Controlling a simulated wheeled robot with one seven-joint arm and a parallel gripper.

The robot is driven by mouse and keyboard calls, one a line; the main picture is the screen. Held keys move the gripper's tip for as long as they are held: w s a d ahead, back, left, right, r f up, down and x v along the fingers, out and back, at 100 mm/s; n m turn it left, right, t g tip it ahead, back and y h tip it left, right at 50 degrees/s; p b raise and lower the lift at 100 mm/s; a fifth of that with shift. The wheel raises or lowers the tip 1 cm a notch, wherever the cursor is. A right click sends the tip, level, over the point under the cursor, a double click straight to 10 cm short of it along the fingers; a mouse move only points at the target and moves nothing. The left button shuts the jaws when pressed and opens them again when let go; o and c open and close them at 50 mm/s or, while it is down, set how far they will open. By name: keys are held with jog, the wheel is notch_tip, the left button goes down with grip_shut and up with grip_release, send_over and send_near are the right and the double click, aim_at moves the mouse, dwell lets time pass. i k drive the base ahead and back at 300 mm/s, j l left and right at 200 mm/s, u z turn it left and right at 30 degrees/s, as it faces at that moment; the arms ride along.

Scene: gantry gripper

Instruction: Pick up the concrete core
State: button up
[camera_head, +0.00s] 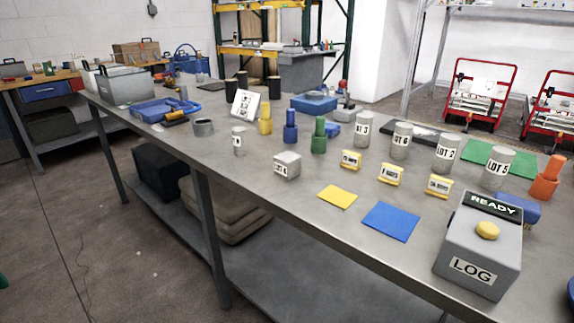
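Several grey concrete-like cylinders with white LOT labels stand upright on the long metal table (330,235). From left to right in a row are a LOT 3 cylinder (363,129), a second cylinder (401,140), a third (446,152) and a LOT 5 cylinder (496,167). A smaller grey labelled cylinder (239,141) stands apart to the left. A grey labelled cube (287,165) sits near the front edge. I cannot tell which cylinder is the concrete core. My gripper is not in view.
Yellow tags (390,174) stand before the row. A yellow square (338,196) and a blue square (391,221) lie flat in front. A grey LOG box (480,245) stands front right. Yellow, blue, green (319,136) and orange (545,178) stepped posts stand nearby.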

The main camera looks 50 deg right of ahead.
aim_at(239, 134)
jog(key=k+l, duration=0.2)
jog(key=l, duration=0.15)
jog(key=k+l+u, duration=0.1)
jog(key=l, duration=0.25)
jog(key=k+l, duration=0.35)
